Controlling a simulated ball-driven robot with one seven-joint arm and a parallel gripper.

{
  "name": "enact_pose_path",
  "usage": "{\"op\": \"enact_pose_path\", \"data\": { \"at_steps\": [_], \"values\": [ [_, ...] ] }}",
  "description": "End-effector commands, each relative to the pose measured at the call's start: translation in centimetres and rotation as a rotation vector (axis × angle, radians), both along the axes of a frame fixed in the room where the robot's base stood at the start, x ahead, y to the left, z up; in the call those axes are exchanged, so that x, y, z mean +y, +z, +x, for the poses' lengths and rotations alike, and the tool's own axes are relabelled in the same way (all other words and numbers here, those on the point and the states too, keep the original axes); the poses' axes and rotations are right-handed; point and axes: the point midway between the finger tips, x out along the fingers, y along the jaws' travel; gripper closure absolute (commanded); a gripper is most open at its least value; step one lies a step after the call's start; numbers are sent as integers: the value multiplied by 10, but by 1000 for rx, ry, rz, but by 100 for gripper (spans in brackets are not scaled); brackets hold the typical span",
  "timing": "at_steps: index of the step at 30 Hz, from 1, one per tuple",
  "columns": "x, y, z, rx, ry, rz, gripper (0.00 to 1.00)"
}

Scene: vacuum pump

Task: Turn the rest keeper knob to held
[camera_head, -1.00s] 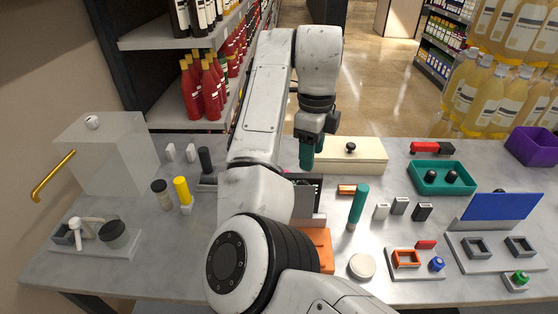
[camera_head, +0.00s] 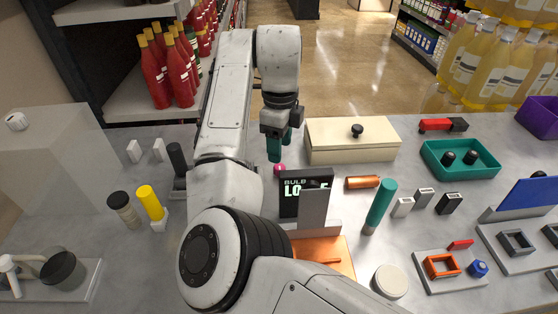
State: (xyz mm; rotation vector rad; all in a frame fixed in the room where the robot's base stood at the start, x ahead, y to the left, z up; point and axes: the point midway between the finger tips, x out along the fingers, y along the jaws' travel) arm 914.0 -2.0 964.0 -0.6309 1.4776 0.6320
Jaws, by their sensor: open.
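My gripper (camera_head: 279,145), with teal fingers, points down above the table at the near left corner of the cream box. It is open, and I see nothing between its fingers. A small pink round knob (camera_head: 280,169) shows just below the fingers, apart from them in the picture, at the top of a black panel (camera_head: 291,200) reading "BULB LO...". A blue knob (camera_head: 478,268) sits beside an orange square frame (camera_head: 441,266) at the right. No label tells which is the rest keeper knob. My arm hides part of the table left of the panel.
A cream box (camera_head: 350,145) with a black knob stands behind. A teal tray (camera_head: 490,172) is farther right. An orange plate (camera_head: 335,255) lies in front.

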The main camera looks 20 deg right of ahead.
Motion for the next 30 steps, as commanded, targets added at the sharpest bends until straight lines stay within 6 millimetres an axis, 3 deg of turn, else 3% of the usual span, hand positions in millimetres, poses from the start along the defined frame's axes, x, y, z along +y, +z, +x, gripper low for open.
{"op": "enact_pose_path", "data": {
  "at_steps": [3, 9, 22, 30],
  "values": [
    [1, -23, -1, 3, 2, 0, 45],
    [0, -48, 0, 1, 0, -1, 45],
    [0, -59, 0, 0, -1, 0, 45],
    [0, -59, 0, 0, 0, 0, 69]
  ]
}}
